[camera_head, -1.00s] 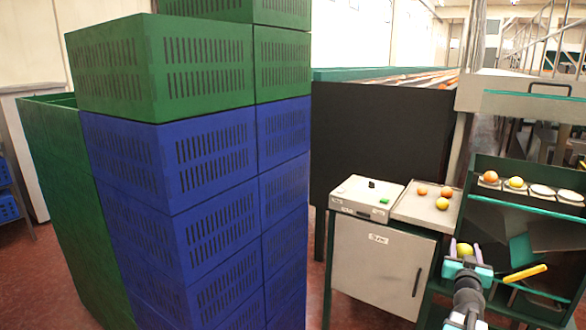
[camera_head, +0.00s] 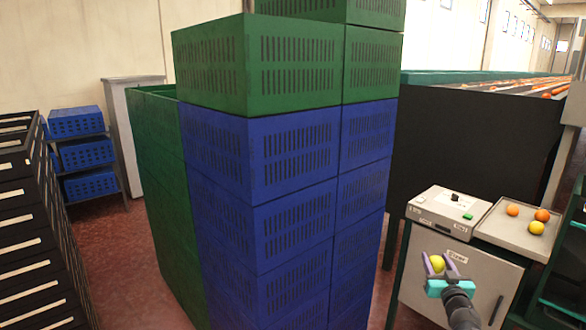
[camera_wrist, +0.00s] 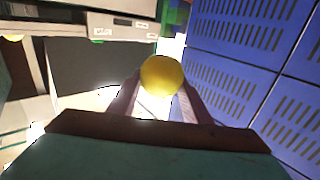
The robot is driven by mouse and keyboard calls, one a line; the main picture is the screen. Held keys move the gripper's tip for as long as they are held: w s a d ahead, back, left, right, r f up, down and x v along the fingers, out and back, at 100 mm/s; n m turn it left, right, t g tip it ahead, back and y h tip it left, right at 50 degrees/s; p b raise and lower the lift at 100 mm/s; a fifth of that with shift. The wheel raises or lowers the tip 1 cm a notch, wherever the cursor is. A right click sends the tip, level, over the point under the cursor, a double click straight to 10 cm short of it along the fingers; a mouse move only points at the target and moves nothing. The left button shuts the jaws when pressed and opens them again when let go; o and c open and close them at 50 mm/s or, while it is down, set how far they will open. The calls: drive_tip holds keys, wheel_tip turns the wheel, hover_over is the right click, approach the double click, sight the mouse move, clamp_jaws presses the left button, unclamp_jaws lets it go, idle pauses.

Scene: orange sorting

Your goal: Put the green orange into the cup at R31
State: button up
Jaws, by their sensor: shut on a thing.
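My gripper (camera_head: 440,268) is shut on a yellow-green orange (camera_head: 437,263), held in the air in front of the grey cabinet. In the wrist view the orange (camera_wrist: 162,76) sits between the two finger tips (camera_wrist: 160,88) and looks yellow. No cup and no R31 label can be made out in the frames of this moment.
Stacked blue and green crates (camera_head: 264,185) stand just left of my gripper. A tray (camera_head: 505,232) with three oranges and a control box (camera_head: 445,210) top the cabinet (camera_head: 455,272). A black slotted rack (camera_head: 38,240) and blue bins (camera_head: 80,122) stand far left, with red floor between.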

drive_tip(key=w+a+f+n+y, duration=0.1)
drive_tip(key=w+a+n+y, duration=0.15)
drive_tip(key=a, duration=0.45)
drive_tip(key=w+a+n+y, duration=0.1)
drive_tip(key=a+y, duration=0.2)
drive_tip(key=a, duration=0.3)
drive_tip(key=s+a+n+g+y, duration=0.2)
drive_tip(key=s+a+n+y, duration=0.1)
drive_tip(key=a, duration=0.4)
drive_tip(key=s+a+f+n+g+y, duration=0.1)
drive_tip(key=s+a+n+g+y, duration=0.1)
drive_tip(key=a+y, duration=0.4)
drive_tip(key=s+a+f+n+g+y, duration=0.1)
drive_tip(key=s+a+n+g+y, duration=0.2)
drive_tip(key=a, duration=0.7)
drive_tip(key=shift+s+n+y, duration=0.35)
drive_tip(key=shift+n+y, duration=0.3)
drive_tip(key=shift+n, duration=0.4)
drive_tip(key=shift+w+a, duration=0.1)
drive_tip(key=shift+a, duration=0.1)
